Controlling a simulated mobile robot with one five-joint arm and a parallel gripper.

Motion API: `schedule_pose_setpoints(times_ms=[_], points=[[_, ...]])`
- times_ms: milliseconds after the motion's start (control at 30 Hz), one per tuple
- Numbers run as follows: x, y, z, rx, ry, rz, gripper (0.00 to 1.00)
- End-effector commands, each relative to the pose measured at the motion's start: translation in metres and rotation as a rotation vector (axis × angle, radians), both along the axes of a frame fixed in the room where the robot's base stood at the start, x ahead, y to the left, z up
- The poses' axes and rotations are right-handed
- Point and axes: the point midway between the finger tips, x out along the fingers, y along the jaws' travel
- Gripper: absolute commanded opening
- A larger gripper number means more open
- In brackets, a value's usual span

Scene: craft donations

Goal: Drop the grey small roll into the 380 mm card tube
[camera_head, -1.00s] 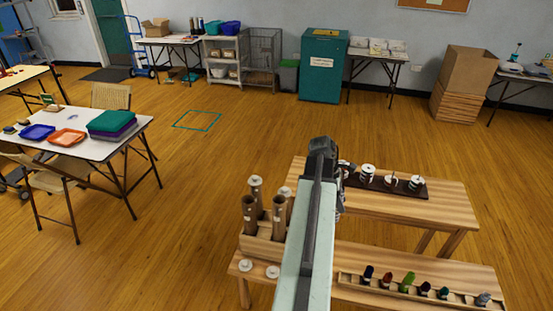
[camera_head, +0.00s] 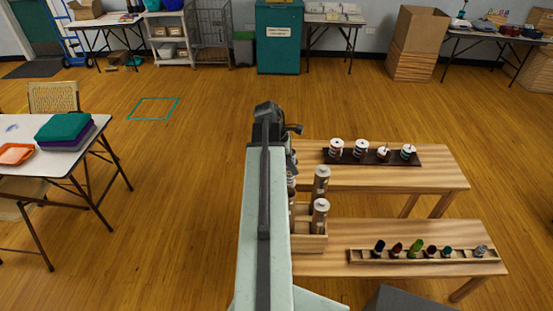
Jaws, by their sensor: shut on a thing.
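My gripper (camera_head: 293,130) is at the far end of my raised arm, in profile and partly hidden by it. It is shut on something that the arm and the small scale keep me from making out. Upright card tubes (camera_head: 321,185) stand in a wooden holder (camera_head: 312,243) at the left end of the front bench, just right of my arm and nearer than the gripper. Part of this group is behind my arm, and I cannot tell which tube is the 380 mm one. A greyish roll (camera_head: 480,251) stands at the right end of the roll rack.
The wooden rack (camera_head: 360,256) holds several coloured rolls, with a gap left of the greyish one. On the rear bench (camera_head: 440,180), a dark board (camera_head: 373,155) bears several spools. The floor between is clear.

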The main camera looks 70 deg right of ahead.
Motion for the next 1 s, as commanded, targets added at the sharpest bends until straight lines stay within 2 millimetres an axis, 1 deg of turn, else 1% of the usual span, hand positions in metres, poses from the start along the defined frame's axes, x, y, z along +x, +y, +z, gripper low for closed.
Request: schedule_pose_setpoints(times_ms=[167, 367, 800, 900, 1000], points=[[0.000, 0.000, -0.001, 0.000, 0.000, 0.000, 0.00], [0.000, 0.000, -0.013, 0.000, 0.000, 0.000, 0.00], [0.000, 0.000, -0.063, 0.000, 0.000, 0.001, 0.00], [0.000, 0.000, -0.073, 0.000, 0.000, 0.001, 0.00], [0.000, 0.000, -0.080, 0.000, 0.000, 0.001, 0.00]])
